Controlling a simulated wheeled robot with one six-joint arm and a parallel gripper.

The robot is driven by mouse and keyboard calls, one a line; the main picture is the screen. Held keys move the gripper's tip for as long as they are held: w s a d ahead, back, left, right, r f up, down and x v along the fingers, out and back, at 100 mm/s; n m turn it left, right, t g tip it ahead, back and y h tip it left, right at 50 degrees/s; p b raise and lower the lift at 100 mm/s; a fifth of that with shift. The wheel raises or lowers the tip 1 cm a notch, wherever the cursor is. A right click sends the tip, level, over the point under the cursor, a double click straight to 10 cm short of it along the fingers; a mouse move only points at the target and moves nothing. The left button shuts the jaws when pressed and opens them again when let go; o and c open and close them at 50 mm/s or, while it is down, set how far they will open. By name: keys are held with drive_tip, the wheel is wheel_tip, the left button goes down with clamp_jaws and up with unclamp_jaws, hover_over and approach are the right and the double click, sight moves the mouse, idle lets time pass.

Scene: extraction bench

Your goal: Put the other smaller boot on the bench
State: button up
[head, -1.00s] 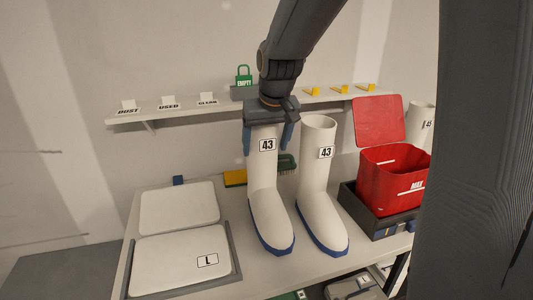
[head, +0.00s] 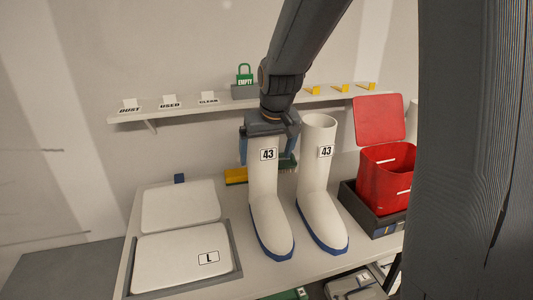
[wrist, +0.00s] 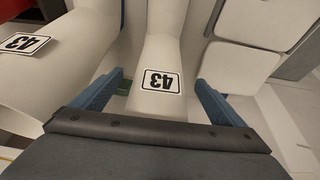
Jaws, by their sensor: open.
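Two white boots with blue soles stand upright side by side on the bench (head: 195,288). The left boot (head: 266,205) and the right boot (head: 316,190) both carry a "43" label. My gripper (head: 268,150) is at the top of the left boot, with its blue fingers open on either side of the shaft. The wrist view shows the left boot (wrist: 160,108) between the spread fingers, with gaps at both sides. The right boot (wrist: 70,75) shows there at the left. A third white boot (head: 411,112) is mostly hidden behind my dark body part at the right.
A red box (head: 376,182) with its lid up stands on a dark case (head: 362,208) right of the boots. A tray with white pads (head: 180,258) lies left. A shelf (head: 190,112) with signs and a green padlock runs behind. A yellow-green brush (head: 236,176) lies behind the boots.

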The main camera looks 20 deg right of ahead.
drive_tip(key=b+v, duration=0.2)
drive_tip(key=v, duration=1)
drive_tip(key=s+f+g, duration=0.1)
drive_tip(key=s+f, duration=0.6)
drive_tip(key=f, duration=0.3)
drive_tip(key=s+f+g, duration=0.2)
drive_tip(key=s+f, duration=0.6)
drive_tip(key=f, duration=0.3)
drive_tip(key=shift+a+f, duration=0.3)
drive_tip(key=shift+a, duration=0.1)
drive_tip(key=shift+s, duration=0.1)
drive_tip(key=shift+f, duration=0.25)
